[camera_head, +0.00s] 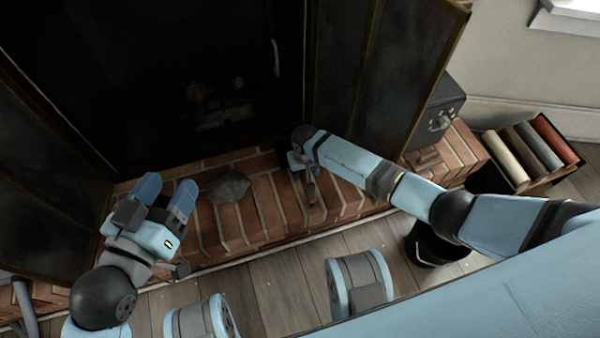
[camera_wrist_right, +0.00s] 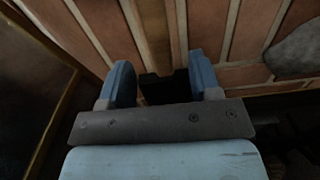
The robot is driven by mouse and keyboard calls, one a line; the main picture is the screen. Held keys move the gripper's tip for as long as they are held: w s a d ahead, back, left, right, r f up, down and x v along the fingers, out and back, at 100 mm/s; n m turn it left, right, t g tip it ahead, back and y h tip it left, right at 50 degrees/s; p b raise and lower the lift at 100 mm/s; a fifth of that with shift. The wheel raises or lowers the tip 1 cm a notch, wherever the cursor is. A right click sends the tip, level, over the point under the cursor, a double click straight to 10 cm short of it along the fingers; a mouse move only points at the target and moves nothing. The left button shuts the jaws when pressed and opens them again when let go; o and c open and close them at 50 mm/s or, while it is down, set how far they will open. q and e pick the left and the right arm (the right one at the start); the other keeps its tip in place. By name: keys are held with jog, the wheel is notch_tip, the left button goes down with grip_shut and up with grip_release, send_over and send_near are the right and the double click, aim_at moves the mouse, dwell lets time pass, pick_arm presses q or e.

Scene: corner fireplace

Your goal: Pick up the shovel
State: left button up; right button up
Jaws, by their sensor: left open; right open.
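A small brownish, narrow thing (camera_head: 311,190), which may be the shovel, lies on the brick hearth just below my right gripper in the head view; its full shape is hidden. My right gripper (camera_head: 298,163) points down at the hearth. In the right wrist view its two blue fingers (camera_wrist_right: 162,78) are apart, with a dark piece (camera_wrist_right: 165,90) between them; I cannot tell whether they touch it. My left gripper (camera_head: 167,190) is open and empty over the left part of the hearth.
A grey, stone-like lump (camera_head: 228,186) lies on the brick hearth (camera_head: 260,218) between my grippers. Dark fireplace doors (camera_head: 375,70) stand open on both sides. A black bucket (camera_head: 436,248), a dark metal box (camera_head: 437,110) and a crate of rolls (camera_head: 525,150) are at the right.

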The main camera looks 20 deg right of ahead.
aim_at(305, 178)
notch_tip(305, 178, down, 5)
jog(key=b, duration=0.3)
jog(key=shift+b, duration=0.4)
jog(key=shift+f, duration=0.35)
pick_arm(q)
jog(key=m, duration=0.1)
jog(key=w+a+m+t, duration=0.1)
jog(key=w, duration=0.1)
jog(key=shift+a+r+m+t+h, duration=0.15)
jog(key=shift+r+m+t+h, duration=0.15)
jog(key=shift+m, duration=0.1)
pick_arm(e)
jog(key=shift+r, duration=0.1)
jog(key=c, duration=0.9)
jog(key=shift+c, duration=0.5)
jog(key=shift+r, duration=0.1)
